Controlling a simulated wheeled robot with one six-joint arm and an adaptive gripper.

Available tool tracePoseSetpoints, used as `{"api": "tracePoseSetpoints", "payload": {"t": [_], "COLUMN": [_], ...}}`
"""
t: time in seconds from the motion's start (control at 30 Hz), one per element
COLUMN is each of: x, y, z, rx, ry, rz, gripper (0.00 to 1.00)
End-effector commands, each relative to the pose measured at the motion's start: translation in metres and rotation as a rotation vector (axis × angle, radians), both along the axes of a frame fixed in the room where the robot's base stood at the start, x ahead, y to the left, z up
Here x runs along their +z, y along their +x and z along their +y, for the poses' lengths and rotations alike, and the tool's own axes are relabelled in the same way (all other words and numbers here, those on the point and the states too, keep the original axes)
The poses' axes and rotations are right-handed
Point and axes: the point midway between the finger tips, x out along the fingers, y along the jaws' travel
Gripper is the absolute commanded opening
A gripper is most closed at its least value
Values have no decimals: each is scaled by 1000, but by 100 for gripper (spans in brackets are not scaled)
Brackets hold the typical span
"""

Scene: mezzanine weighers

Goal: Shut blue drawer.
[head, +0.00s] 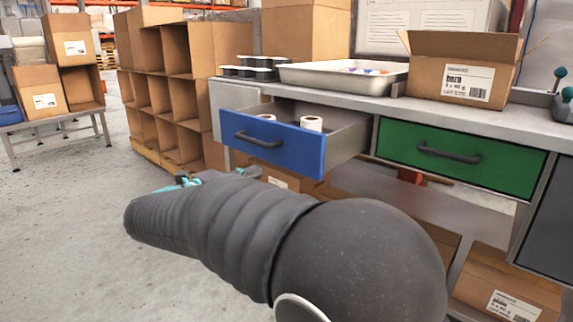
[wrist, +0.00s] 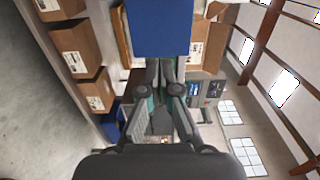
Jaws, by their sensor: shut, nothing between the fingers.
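The blue drawer (head: 272,143) is pulled out of the grey workbench in the head view. Its front has a dark bar handle (head: 258,139), and white rolls (head: 311,123) lie inside. My gripper (wrist: 163,88) is shut and empty in the wrist view. In the head view it is mostly hidden behind my dark arm, below and left of the drawer front; only small teal parts show. A plain blue panel (wrist: 160,28) stands beyond the fingertips in the wrist view; I cannot tell whether it is the drawer. No contact is visible.
A closed green drawer (head: 455,157) is to the right of the blue one. The bench top (head: 430,108) bears a white tray (head: 343,79) and an open carton (head: 462,70). Cardboard bins (head: 165,90) stand behind. Floor at left is clear.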

Motion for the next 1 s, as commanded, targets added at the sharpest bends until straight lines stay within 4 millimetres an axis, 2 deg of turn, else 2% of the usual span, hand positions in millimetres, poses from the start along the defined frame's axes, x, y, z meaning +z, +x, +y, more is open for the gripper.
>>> {"api": "tracePoseSetpoints", "payload": {"t": [0.17, 0.7, 1.0], "x": [-1, -2, -1], "y": [10, 86, 107], "z": [-10, -69, -85], "rx": [-12, -10, -7], "ry": [1, 0, 0], "rz": [0, 0, 0], "gripper": [0, 0, 0]}}
